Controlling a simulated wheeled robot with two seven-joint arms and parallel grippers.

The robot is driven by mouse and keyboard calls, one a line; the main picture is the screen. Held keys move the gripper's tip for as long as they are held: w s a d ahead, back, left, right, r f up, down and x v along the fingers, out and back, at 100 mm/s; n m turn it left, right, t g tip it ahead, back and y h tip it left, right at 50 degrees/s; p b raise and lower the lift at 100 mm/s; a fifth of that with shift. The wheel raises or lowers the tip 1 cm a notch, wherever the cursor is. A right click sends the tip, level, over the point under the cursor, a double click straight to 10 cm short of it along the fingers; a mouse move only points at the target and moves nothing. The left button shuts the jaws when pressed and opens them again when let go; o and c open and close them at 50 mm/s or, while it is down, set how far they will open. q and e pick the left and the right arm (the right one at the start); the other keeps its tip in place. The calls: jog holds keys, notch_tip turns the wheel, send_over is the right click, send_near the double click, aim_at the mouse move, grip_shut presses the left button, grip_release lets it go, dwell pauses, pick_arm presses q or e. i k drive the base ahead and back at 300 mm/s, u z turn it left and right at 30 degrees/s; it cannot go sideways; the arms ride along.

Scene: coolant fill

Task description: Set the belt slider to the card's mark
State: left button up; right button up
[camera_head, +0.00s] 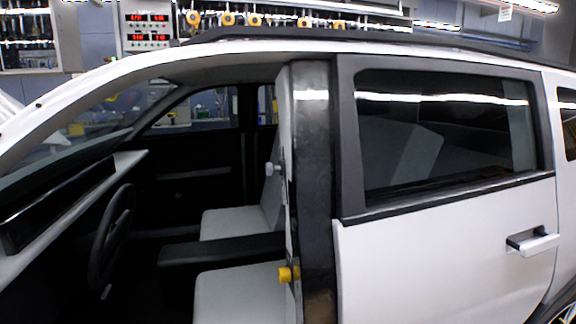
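A dark door pillar (316,190) stands between the open front doorway and the closed rear door. A small yellow knob (288,274) sticks out to the left from the pillar's lower inner edge. A small pale grey knob (272,168) sticks out higher up along the same edge, in front of the seat back. I cannot tell which of these, if either, is the belt slider. No card with a mark can be made out. A bright band near the pillar's top may be a reflection. Neither of my grippers is in view.
The white car fills the view, with its front doorway open. Inside are the steering wheel (110,236), grey seats (240,293) and a dark centre console (220,250). The rear door (450,245) is shut, with a protruding handle (532,242). Tool racks stand behind.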

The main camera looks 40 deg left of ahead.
aim_at(270, 168)
jog(key=u, duration=0.5)
jog(key=i, duration=1)
jog(key=u, duration=0.85)
